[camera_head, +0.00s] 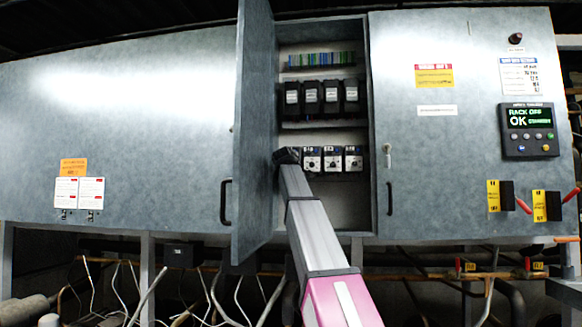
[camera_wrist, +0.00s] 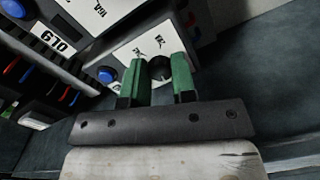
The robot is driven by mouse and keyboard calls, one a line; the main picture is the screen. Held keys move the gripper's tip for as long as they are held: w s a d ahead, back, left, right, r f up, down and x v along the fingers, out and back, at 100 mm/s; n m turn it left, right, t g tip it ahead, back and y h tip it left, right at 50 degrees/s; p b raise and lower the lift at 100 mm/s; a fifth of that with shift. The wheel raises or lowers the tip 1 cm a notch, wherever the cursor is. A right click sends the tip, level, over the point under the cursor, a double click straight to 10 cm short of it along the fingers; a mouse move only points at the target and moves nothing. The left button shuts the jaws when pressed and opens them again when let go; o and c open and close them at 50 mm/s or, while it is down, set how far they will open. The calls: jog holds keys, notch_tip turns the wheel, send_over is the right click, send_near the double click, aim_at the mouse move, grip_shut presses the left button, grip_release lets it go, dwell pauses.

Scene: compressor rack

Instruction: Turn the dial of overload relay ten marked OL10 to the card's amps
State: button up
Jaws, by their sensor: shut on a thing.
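My gripper (camera_head: 288,156) reaches into the open cabinet, at the left end of the lower relay row. In the wrist view its two green fingers (camera_wrist: 159,78) are shut on the sides of a small black dial (camera_wrist: 160,68). The dial sits on a white relay face (camera_wrist: 140,47); its pointer and scale are mostly hidden, and I see no OL number for it. The neighbouring relay's tag (camera_wrist: 53,39) appears upside down, perhaps OL9. In the head view, relays (camera_head: 333,159) stand right of my gripper. A card with a blue heading (camera_head: 521,75) hangs at the upper right; its figures are unreadable.
The open cabinet door (camera_head: 254,130) stands close left of my arm. Black contactors (camera_head: 331,97) fill the shelf above, with terminals (camera_head: 320,60) over them. A blue button (camera_wrist: 107,75) sits near the fingers. Right lies a closed door (camera_head: 427,160) with a display panel (camera_head: 529,131).

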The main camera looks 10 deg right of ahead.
jog(key=shift+n, duration=3.6)
jog(key=o, duration=0.9)
jog(key=v, duration=1.1)
jog(key=shift+w+a, duration=0.1)
